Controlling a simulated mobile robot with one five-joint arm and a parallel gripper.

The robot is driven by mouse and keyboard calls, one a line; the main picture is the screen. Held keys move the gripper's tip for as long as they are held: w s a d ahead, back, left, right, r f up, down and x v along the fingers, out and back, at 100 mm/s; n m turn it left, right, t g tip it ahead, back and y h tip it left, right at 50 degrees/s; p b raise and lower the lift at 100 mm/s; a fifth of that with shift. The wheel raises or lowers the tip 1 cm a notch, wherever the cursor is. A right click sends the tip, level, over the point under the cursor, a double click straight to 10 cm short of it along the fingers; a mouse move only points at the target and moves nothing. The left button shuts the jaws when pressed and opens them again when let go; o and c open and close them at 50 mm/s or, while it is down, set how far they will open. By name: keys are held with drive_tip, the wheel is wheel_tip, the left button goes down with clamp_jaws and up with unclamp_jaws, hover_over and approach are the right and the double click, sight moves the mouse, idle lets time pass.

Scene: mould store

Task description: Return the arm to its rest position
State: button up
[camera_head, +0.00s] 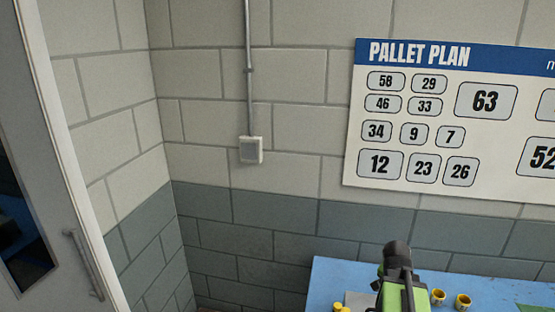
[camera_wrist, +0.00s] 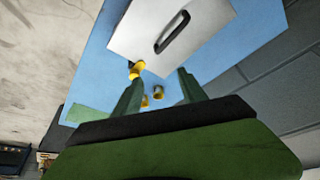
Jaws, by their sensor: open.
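In the wrist view my gripper (camera_wrist: 160,75) has its two dark green fingers spread apart, with nothing held between the tips. Beyond them are a blue table top (camera_wrist: 100,60) and several small yellow items. In the head view a green and black part of my arm stands in front of the blue table (camera_head: 325,275) at the bottom. I cannot make out the fingers there.
A pale flat-faced object (camera_wrist: 205,25) with a dark handle or slot lies on the table. Two yellow cup-like items (camera_head: 437,297) (camera_head: 463,301) stand right of my arm. A "PALLET PLAN" board (camera_head: 450,185) hangs behind. A door (camera_head: 35,120) is at left.

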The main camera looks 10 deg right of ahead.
drive_tip(key=w+a+f+n+y+b, duration=0.1)
drive_tip(key=w+a+f+n+b, duration=0.15)
drive_tip(key=a, duration=0.45)
drive_tip(key=w+a+f+n+b, duration=0.1)
drive_tip(key=w+a+f+b, duration=0.2)
drive_tip(key=a, duration=0.5)
drive_tip(key=s+a+f+n+y, duration=0.1)
drive_tip(key=a+n, duration=0.1)
drive_tip(key=a, duration=0.3)
drive_tip(key=s+a+f+n+g+y+b, duration=0.1)
drive_tip(key=s+a+f+n, duration=0.1)
drive_tip(key=a, duration=0.4)
drive_tip(key=s+a+f+n+g+y, duration=0.1)
drive_tip(key=s+a+f+n, duration=0.1)
drive_tip(key=a+n, duration=0.2)
drive_tip(key=shift+a+f+b, duration=0.25)
drive_tip(key=shift+a+b, duration=0.1)
drive_tip(key=shift+a, duration=0.85)
drive_tip(key=shift+s+n, duration=0.1)
drive_tip(key=shift+n, duration=0.15)
